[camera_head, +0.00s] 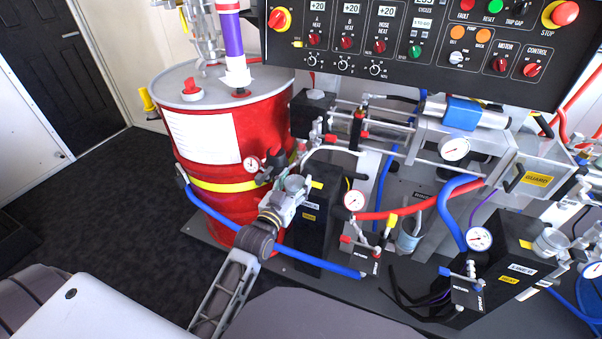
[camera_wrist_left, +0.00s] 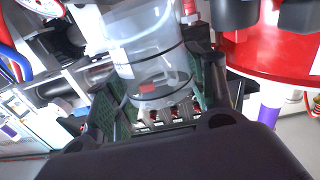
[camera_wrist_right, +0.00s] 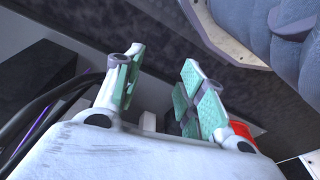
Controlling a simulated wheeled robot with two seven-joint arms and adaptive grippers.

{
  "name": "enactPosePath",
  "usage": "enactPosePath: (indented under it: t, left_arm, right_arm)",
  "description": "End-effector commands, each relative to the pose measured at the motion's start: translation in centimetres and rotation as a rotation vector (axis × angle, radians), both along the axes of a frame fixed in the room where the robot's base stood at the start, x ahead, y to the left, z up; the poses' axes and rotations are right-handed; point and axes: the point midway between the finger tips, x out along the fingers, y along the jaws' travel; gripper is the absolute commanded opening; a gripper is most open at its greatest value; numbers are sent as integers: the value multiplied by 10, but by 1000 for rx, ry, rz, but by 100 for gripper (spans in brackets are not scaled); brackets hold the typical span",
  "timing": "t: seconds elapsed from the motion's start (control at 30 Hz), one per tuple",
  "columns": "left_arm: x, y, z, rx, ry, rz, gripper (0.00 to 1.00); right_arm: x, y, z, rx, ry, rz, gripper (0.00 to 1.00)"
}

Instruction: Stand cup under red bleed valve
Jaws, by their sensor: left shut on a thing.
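My left gripper (camera_head: 285,198) is beside the red drum, left of the dark LINE A block. It is shut on a clear round vessel (camera_head: 295,183), which looks like the cup. In the left wrist view the clear cylinder (camera_wrist_left: 150,55) sits between the two fingers. A small valve with a red handle (camera_head: 346,239) is on the low black manifold, right of the gripper; I cannot tell whether this is the bleed valve. My right gripper (camera_wrist_right: 160,85) is open and empty in the right wrist view, above dark floor.
The red drum (camera_head: 205,135) stands at left. Another small grey container (camera_head: 408,236) is low in the middle. A blue hose (camera_head: 300,259) crosses below the gripper and a red hose (camera_head: 420,205) runs right. The control panel (camera_head: 430,45) overhangs the back. Several gauges crowd the space.

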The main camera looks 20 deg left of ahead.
Motion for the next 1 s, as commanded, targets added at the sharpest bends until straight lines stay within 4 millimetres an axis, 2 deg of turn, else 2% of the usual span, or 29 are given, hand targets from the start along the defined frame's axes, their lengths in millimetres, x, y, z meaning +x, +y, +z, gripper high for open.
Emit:
enactPosePath:
  t: [0.57, 1.0]
  left_arm:
    - [3, 0, 0, 0, 0, 0, 34]
    - [39, -2, 0, -1, -2, 0, 34]
  right_arm:
    - [0, 1, 4, 2, -2, 0, 40]
    - [3, 2, 9, 7, -16, 1, 40]
